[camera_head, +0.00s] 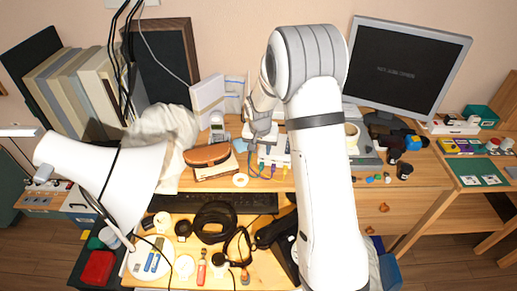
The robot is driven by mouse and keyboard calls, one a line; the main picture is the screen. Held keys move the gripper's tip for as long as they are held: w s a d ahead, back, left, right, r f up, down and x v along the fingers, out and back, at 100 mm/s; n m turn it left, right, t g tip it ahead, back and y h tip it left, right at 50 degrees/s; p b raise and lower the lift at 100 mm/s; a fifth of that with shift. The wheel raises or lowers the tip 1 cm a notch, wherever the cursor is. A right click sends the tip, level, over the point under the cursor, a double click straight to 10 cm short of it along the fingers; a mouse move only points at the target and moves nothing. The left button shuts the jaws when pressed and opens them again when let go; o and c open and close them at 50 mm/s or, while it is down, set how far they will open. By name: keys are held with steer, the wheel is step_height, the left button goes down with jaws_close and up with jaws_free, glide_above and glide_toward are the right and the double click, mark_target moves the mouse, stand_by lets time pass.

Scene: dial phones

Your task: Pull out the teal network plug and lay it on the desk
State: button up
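My gripper (261,137) points down in the middle of the desk (338,186), in front of the wall. It is just above or behind a pale box (273,152) with several coloured plugs along its front edge. A yellow plug (261,166) and a purple plug (274,169) show there. A thin bluish cable (250,166) curves at the box's left end. I cannot make out for sure which plug is the teal network plug. The fingertips are small and partly merged with the box, so I cannot tell whether they are open or hold anything. My arm hides the box's right side.
A brown case on books (207,157) and a tape roll (240,180) lie left of the box. A keyboard (228,202) and headphones (215,222) are in front. A monitor (405,66) stands right, with black cups (404,170). A white lamp (105,170) fills the left.

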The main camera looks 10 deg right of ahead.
mark_target(261, 165)
steer(key=b+x, duration=0.5)
steer(key=x, duration=0.5)
steer(key=shift+w+f+b, duration=0.25)
steer(key=shift+f+b, duration=0.05)
steer(key=shift+f, duration=0.05)
steer(key=shift+r, duration=0.1)
steer(key=shift+c, duration=0.3)
steer(key=shift+a, duration=0.1)
steer(key=c, duration=0.6)
steer(key=shift+s, duration=0.2)
steer(key=shift+s+a+b, duration=0.2)
steer(key=shift+s+b, duration=0.05)
steer(key=shift+s, duration=0.2)
steer(key=shift+s+a+b, duration=0.2)
steer(key=shift+s, duration=0.25)
steer(key=shift+r, duration=0.1)
